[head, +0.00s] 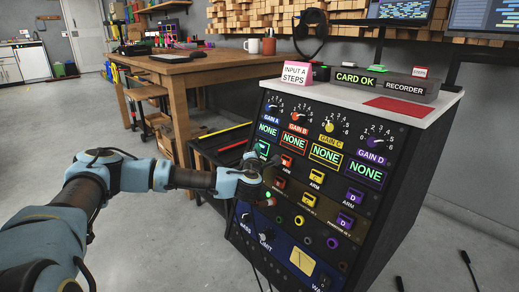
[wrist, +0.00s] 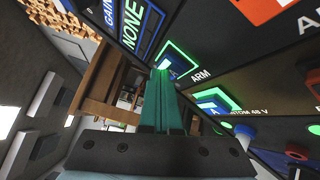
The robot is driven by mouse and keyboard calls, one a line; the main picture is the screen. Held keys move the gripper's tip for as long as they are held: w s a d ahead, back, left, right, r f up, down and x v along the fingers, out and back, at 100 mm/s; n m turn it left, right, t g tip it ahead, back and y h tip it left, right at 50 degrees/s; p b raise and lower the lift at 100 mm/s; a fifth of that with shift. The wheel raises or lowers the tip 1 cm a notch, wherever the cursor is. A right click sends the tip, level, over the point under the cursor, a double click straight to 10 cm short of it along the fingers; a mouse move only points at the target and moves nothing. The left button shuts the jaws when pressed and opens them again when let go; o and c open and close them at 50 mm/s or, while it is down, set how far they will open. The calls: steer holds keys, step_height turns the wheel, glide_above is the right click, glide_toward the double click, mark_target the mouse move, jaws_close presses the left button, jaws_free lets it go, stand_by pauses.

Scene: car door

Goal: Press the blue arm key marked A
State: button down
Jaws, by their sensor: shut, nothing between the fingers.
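The blue arm key A (wrist: 181,65) shows in the wrist view with a bright green border and the word ARM beside it. My gripper (wrist: 163,72) is shut and empty, and its fingertips overlap the left edge of this key. I cannot tell whether they touch it. In the head view my gripper (head: 264,163) is at the left side of the console front, below the GAIN A display (head: 268,130). A bit of green border (head: 263,148) shows there, and the rest of key A is hidden behind my gripper.
A second blue key (wrist: 214,101), marked 48 V, also has a green border and lies close below key A. The orange B (head: 286,161), yellow C (head: 317,176) and purple D (head: 354,195) arm keys run to the right. A wooden table (head: 180,70) stands behind.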

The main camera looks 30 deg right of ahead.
steer(key=shift+s+a+r, duration=0.1)
steer(key=shift+a+r, duration=0.05)
steer(key=shift+a, duration=0.2)
steer(key=shift+p, duration=0.3)
steer(key=s+a+r+p, duration=0.1)
steer(key=a+r+p, duration=0.1)
steer(key=a, duration=0.3)
steer(key=shift+a+p, duration=0.3)
steer(key=shift+p, duration=0.2)
